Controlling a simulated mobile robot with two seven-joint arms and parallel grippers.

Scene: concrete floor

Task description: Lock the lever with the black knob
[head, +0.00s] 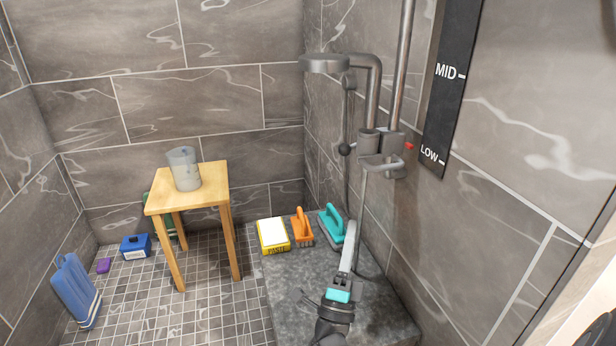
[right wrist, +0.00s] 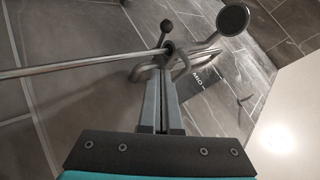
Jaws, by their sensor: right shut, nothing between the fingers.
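The lever's black knob (head: 345,149) sticks out to the left of the metal slider bracket (head: 383,163) on the shower rail. The knob also shows in the right wrist view (right wrist: 167,26), beyond the fingertips, at the end of a short arm on the bracket. My right gripper (head: 351,224) is shut and empty, pointing up toward the bracket from below; its fingers also show in the right wrist view (right wrist: 161,68). It looks apart from the knob. Part of the lever is hard to make out. My left gripper is not in view.
The shower head (head: 325,64) hangs above the knob; the vertical rail (head: 402,60) runs beside a MID/LOW sign (head: 450,90). Brushes (head: 332,223) and a yellow box (head: 273,235) sit on a grey ledge. A wooden stool (head: 157,203) stands left.

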